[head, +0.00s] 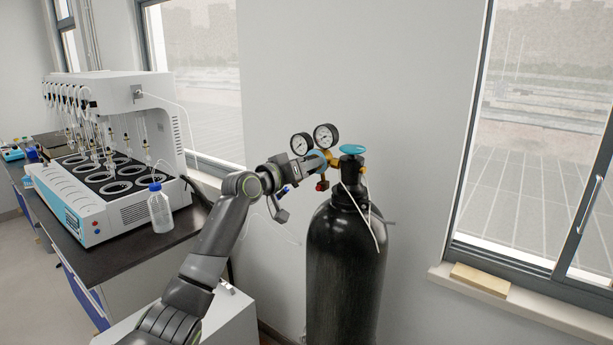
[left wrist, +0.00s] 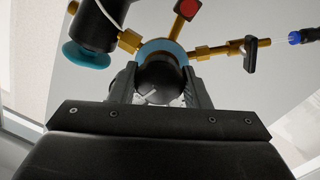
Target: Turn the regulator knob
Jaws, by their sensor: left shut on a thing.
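The regulator (head: 318,159) sits on top of a black gas cylinder (head: 346,262), with two round gauges (head: 313,139) above it. My left gripper (head: 305,168) reaches in from the left and is shut on the regulator knob. The fingers cover the knob's sides. My right gripper is not in view.
The cylinder's teal valve handwheel (head: 352,149) is just right of the regulator. A white multi distiller (head: 120,100) and a blue-capped bottle (head: 160,210) stand on the dark bench at left. A window sill (head: 520,300) is at right.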

